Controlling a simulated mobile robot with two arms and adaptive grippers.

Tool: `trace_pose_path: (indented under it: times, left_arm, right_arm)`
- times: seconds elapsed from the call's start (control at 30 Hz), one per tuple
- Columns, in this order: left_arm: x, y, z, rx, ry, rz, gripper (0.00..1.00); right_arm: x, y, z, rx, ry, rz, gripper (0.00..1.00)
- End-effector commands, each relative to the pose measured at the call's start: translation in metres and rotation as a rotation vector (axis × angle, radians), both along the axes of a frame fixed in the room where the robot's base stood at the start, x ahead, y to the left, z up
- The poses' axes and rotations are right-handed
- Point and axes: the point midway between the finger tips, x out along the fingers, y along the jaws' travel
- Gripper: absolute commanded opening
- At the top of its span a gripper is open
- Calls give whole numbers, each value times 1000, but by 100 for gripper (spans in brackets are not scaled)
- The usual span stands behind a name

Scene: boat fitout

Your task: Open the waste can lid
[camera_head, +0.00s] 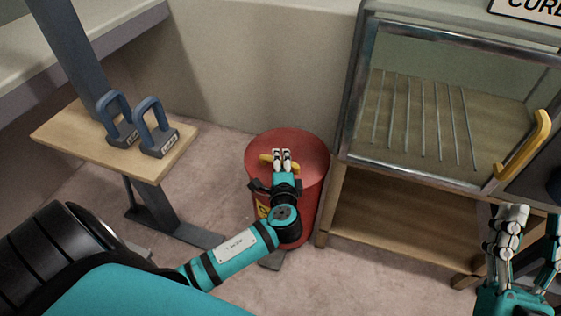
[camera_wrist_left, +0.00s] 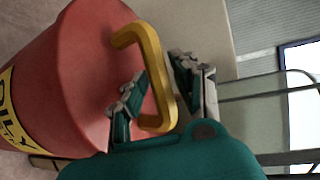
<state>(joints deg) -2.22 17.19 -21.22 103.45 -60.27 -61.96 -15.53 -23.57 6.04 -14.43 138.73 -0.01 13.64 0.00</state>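The red round waste can (camera_head: 312,190) stands on the floor between the bench and the cabinet. Its red lid (camera_head: 300,143) appears to lie down on the can. The lid's yellow handle (camera_head: 265,157) is partly covered by my left gripper (camera_head: 282,160). A yellow label (camera_wrist_left: 12,115) shows on the can's side. My right gripper (camera_head: 530,235) is open and empty at the lower right.
A wooden bench (camera_head: 75,135) with two blue-handled weights (camera_head: 155,130) stands at the left. A glass-fronted cabinet (camera_head: 430,110) with a yellow handle (camera_head: 525,145) stands close to the can's right, over a wooden shelf (camera_head: 395,215). A wall is behind the can.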

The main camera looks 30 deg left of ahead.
Motion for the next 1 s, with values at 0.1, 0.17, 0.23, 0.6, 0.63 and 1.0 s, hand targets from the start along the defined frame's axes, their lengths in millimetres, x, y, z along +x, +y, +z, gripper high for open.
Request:
trace_pose_path:
  times: [0.1, 0.17, 0.23, 0.6, 0.63, 1.0]
  left_arm:
    - [0, 0, 0, 1, -1, 0, 28]
    - [0, 0, 0, 1, -1, 0, 21]
    - [0, 0, 0, 1, -1, 0, 11]
    - [-1, 0, -1, -1, 1, 0, 0]
    - [-1, 0, -1, -1, 1, 0, 0]
    - [0, -1, 3, -5, 12, 0, 0]
  right_arm:
    - [0, 0, 0, 0, 1, 0, 40]
    - [0, 0, 0, 0, 1, 0, 40]
    - [0, 0, 0, 0, 1, 0, 40]
    - [0, 0, 0, -1, 2, 0, 40]
    - [0, 0, 0, -1, 2, 0, 40]
    - [12, 1, -15, -33, 118, -6, 40]
